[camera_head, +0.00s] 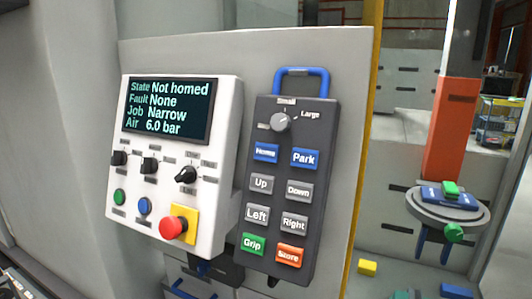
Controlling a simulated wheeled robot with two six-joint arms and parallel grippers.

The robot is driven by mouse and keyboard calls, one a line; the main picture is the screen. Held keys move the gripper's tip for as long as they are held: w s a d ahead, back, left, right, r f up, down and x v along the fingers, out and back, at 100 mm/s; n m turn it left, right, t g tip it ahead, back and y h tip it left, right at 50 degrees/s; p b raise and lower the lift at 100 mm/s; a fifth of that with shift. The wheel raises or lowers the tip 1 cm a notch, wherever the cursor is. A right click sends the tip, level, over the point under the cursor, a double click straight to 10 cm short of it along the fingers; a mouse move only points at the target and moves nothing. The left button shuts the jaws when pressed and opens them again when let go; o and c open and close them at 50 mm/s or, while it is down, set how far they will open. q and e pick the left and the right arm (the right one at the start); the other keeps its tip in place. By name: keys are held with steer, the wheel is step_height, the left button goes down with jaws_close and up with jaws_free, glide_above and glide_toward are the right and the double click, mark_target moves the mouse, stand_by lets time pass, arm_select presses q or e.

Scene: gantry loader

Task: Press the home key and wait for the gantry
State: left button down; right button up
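The home key (265,152) is a blue key at the upper left of a dark grey key panel (270,185), beside the blue Park key (304,158). Its lettering is small and blurred but seems to read Home. A white control box (225,150) to the left carries a screen (168,109) reading State Not homed, Fault None, Job Narrow, Air 6.0 bar. The gantry cannot be made out with certainty. Neither of my grippers is in view.
A red stop button (173,226) on a yellow plate sticks out low on the white box. Grey, green and orange keys fill the lower panel, below a selector knob (281,122). A round grey stand (449,211) with blue and green parts is at right.

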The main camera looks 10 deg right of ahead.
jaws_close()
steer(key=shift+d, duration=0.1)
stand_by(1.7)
